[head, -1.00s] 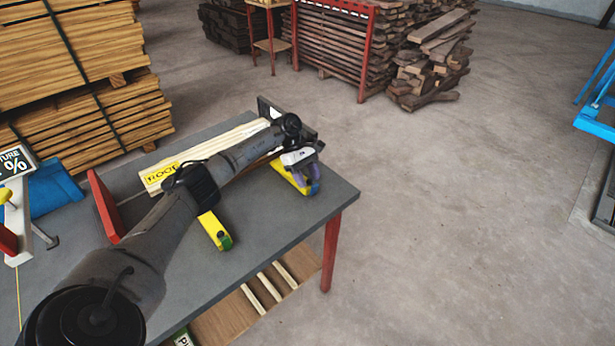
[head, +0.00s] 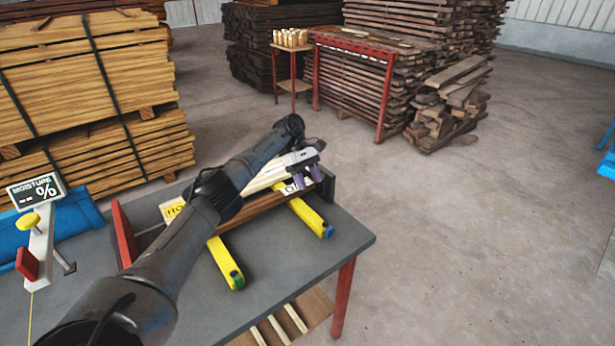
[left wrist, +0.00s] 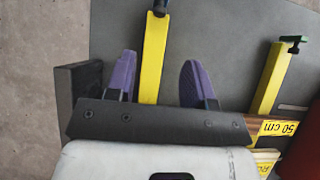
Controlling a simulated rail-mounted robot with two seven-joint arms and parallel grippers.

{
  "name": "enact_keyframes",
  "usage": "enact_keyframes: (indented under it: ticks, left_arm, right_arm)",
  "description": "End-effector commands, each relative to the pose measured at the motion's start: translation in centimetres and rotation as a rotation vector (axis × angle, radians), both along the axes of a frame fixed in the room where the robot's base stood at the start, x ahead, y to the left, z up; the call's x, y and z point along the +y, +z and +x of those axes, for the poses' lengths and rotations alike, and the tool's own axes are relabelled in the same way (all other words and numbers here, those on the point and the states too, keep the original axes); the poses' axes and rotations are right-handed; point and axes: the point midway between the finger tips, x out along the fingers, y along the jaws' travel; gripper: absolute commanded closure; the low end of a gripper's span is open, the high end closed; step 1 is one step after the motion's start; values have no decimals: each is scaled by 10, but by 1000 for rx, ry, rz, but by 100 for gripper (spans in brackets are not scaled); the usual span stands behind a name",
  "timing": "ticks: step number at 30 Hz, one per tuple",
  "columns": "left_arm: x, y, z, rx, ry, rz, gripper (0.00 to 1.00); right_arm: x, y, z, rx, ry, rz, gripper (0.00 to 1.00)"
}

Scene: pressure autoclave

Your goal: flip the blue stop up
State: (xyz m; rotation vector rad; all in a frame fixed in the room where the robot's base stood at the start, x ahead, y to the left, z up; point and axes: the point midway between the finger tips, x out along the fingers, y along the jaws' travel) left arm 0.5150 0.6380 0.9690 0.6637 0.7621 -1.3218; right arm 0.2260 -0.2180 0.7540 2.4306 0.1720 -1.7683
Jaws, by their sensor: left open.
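The blue stop is a yellow bar (head: 303,215) with a blue tip, lying across the grey table near its right end. In the left wrist view the yellow bar (left wrist: 154,55) runs between my fingers, with its dark tip at the top edge. My left gripper (head: 308,178) is open, with purple fingertips, above the bar's far end near the boards. In the left wrist view its fingers (left wrist: 159,82) stand on either side of the bar, with gaps. Whether they touch it I cannot tell. My right gripper is not in view.
A similar yellow bar with a green tip (head: 226,264) lies to the left. A red plate (head: 124,233) stands left and a dark upright plate (head: 326,184) right of the boards. A tension gauge (head: 36,191) is at far left. The table's front right is clear.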

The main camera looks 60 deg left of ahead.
Motion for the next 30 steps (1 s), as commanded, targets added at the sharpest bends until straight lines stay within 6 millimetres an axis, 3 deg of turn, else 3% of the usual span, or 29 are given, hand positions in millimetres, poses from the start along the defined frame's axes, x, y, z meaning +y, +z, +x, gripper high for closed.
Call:
enact_keyframes:
  ticks: [17, 25, 30]
  left_arm:
    - [5, 7, -1, 3, 0, -1, 52]
    - [2, -10, -26, 107, -4, -10, 52]
    - [-19, -4, -31, 122, -83, 31, 52]
  right_arm:
    - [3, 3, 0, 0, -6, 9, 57]
    - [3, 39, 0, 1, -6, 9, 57]
    - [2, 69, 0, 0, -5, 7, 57]
